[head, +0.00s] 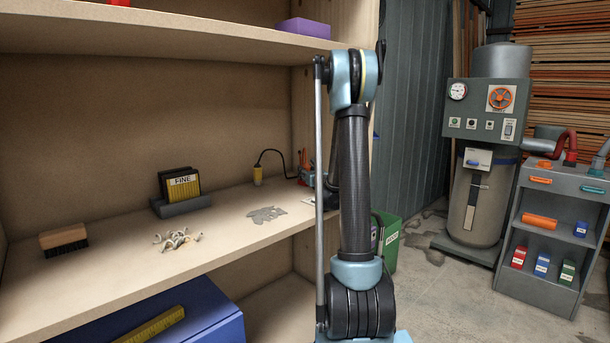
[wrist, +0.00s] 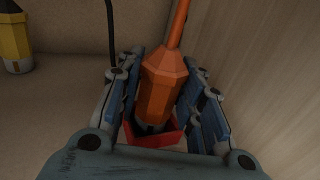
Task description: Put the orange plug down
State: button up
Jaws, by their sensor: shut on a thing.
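The orange plug (wrist: 164,82) is in the wrist view, with an orange cord rising from its top end. My gripper (wrist: 163,98) is shut on it, with a finger pad on each side. The plug's dark lower end is over or inside a red open-topped holder (wrist: 170,138). I cannot tell whether the plug touches the holder's floor. In the head view my arm hides most of this spot at the shelf's right end.
A yellow plug (head: 257,175) with a black cord stands on the shelf (head: 110,235) to the left; it also shows in the wrist view (wrist: 15,38). Grey flat pieces (head: 266,214), pale hooks (head: 178,239), a FINE block (head: 181,185) and a brush (head: 63,240) lie farther left. The shelf's side wall is close on the right.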

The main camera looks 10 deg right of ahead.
jog(key=shift+f, duration=0.1)
jog(key=o, duration=1.1)
jog(key=v, duration=1.2)
